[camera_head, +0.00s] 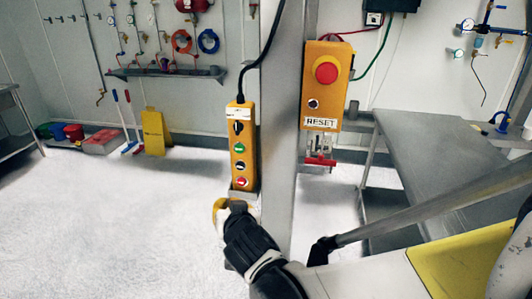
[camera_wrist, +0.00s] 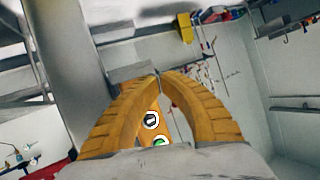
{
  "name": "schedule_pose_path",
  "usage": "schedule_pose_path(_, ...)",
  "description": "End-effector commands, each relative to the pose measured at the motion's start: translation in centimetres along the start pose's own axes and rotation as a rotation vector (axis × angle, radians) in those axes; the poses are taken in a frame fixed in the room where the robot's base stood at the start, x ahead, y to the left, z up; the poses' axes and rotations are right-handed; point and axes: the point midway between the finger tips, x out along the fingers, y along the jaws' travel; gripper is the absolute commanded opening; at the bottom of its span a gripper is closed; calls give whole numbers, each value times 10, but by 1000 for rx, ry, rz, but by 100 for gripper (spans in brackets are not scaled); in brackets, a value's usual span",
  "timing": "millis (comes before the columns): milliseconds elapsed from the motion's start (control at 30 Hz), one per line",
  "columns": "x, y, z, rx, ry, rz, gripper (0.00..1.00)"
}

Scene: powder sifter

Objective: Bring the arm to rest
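My gripper (camera_head: 219,208) is at the lower middle of the head view, just below the yellow button box and in front of the grey post. In the wrist view its two yellow ribbed fingers (camera_wrist: 157,76) arch together and their tips meet. Nothing shows clamped between the tips. The yellow button box (camera_head: 240,150) hangs upright on the post with black, green and red buttons. Part of it shows through the gap between the fingers in the wrist view (camera_wrist: 150,104). Whether the fingers touch the box is not clear.
A yellow box with a red emergency button (camera_head: 326,72) and RESET label is on the grey post (camera_head: 283,110). A red-handled part (camera_head: 319,161) sits below it. A metal table (camera_head: 430,155) stands at right. The floor (camera_head: 110,220) at left is clear.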

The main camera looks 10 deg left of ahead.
Motion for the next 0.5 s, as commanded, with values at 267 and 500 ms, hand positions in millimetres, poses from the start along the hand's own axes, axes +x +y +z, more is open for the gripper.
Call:
schedule_pose_path(267,-1,3,-1,0,-2,4,0)
schedule_pose_path(500,-46,91,-20,5,-82,150,0)
